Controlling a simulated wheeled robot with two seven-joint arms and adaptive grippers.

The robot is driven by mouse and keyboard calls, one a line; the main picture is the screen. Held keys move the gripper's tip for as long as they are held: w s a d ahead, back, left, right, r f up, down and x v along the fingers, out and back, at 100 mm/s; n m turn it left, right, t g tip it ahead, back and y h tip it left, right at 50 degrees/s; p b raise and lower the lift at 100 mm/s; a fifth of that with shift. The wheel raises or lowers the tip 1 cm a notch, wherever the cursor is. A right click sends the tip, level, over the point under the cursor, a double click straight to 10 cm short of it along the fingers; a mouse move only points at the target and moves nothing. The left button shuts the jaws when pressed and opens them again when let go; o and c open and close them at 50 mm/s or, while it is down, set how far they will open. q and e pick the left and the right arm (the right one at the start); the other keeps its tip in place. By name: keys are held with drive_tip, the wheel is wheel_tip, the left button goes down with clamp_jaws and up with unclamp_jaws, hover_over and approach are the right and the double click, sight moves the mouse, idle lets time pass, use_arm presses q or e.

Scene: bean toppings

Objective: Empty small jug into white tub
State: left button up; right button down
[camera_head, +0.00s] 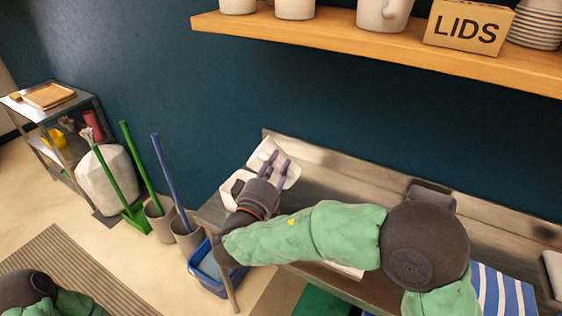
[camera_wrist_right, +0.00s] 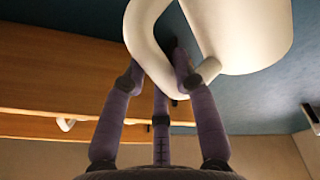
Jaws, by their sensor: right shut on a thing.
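My right gripper (camera_head: 274,167), with purple fingers, is at the left end of the metal counter. In the right wrist view its fingers (camera_wrist_right: 160,80) are closed around the handle of the white small jug (camera_wrist_right: 245,35), whose body is at the upper right and cut off by the frame. In the head view the jug (camera_head: 292,176) is a white shape behind the fingers and looks tilted. Another white shape, apparently the white tub (camera_head: 229,187), is just left of the gripper, partly hidden by it. The contents of both are not visible. My left gripper is out of view.
A wooden shelf (camera_head: 330,36) above holds white vessels, a LIDS box (camera_head: 468,27) and stacked plates (camera_head: 535,25). The metal counter (camera_head: 330,180) runs along the wall. A blue bin (camera_head: 207,272), brooms and a metal rack (camera_head: 62,130) stand left of it.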

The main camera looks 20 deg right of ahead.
drive_tip(key=n, duration=0.1)
drive_tip(key=w+a+n, duration=0.1)
drive_tip(key=shift+n+t+p, duration=0.3)
drive_tip(key=shift+t+p, duration=0.05)
drive_tip(key=shift+t, duration=0.05)
drive_tip(key=shift+w+a+f+n+t+y, duration=0.2)
drive_tip(key=shift+w+a+f+n, duration=0.25)
drive_tip(key=shift+n, duration=0.35)
drive_tip(key=shift+w+a+f+n+t+y, duration=0.1)
drive_tip(key=shift+w+a+f+n+y, duration=0.15)
drive_tip(key=shift+a+f+n, duration=0.45)
drive_tip(key=shift+w+a+f+n+t+y, duration=0.15)
drive_tip(key=shift+w+a+n, duration=0.3)
drive_tip(key=shift+n, duration=0.45)
drive_tip(key=shift+w+a+n+t+y+p, duration=0.25)
drive_tip(key=shift+w+a+n+p, duration=0.35)
drive_tip(key=shift+n, duration=0.4)
drive_tip(key=shift+w+a+n+t+y+p, duration=0.1)
drive_tip(key=shift+w+a+n+y+p, duration=0.15)
drive_tip(key=shift+w+a+n+p, duration=0.55)
drive_tip(key=shift+s+d+b, duration=0.1)
drive_tip(key=shift+s+b, duration=0.2)
drive_tip(key=shift+n, duration=0.4)
drive_tip(key=shift+n+y+p, duration=0.3)
drive_tip(key=shift+n+p, duration=0.2)
drive_tip(key=shift+n, duration=0.4)
drive_tip(key=shift+f, duration=0.1)
